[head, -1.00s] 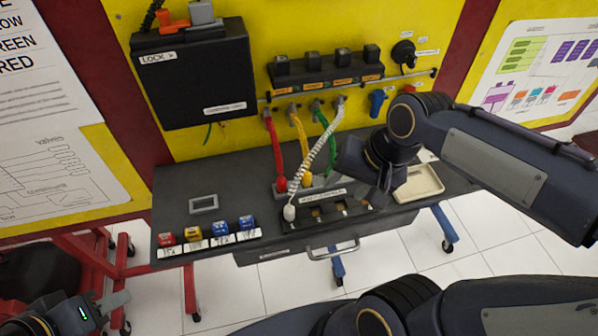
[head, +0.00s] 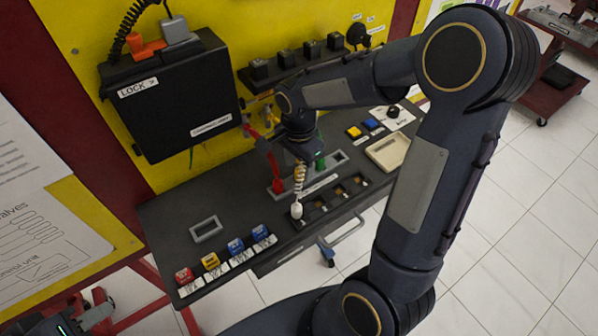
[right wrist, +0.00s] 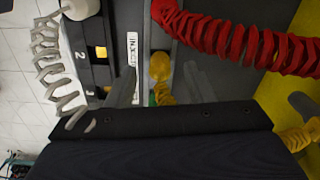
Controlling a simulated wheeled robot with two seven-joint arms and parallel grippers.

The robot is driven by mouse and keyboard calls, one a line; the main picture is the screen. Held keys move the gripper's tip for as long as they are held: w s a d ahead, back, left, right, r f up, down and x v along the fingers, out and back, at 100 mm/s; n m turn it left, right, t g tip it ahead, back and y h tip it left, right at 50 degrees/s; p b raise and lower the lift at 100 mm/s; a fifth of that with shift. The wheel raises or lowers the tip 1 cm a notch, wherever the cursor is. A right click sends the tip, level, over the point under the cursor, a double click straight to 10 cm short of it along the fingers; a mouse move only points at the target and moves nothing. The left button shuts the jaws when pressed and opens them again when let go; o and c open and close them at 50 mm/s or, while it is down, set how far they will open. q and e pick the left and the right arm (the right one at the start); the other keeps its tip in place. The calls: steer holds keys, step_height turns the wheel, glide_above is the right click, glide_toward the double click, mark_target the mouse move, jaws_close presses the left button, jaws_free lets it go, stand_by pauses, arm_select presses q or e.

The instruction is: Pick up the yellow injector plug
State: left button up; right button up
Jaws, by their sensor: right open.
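The yellow injector plug (right wrist: 160,66) sits on a yellow cable in the right wrist view, by a strip labelled INJECTOR. My right gripper (right wrist: 160,82) is open, with one finger on each side of the plug and its cable. I cannot tell whether they touch it. In the head view my right arm and hand cover most of the yellow cable and plug. My left gripper (head: 95,316) is at the lower left corner, away from the bench; its jaws are not clear.
The red cable (right wrist: 240,38) and a white coiled cable (right wrist: 50,60) flank the yellow plug. A green plug (head: 320,163) stands nearby. The black bench (head: 160,225) also carries coloured blocks, a grey frame (head: 206,229) and a beige tray (head: 372,160).

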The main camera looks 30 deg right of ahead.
step_height(320, 180, down, 2)
steer(key=shift+f, duration=0.1)
jaws_close()
stand_by(0.5)
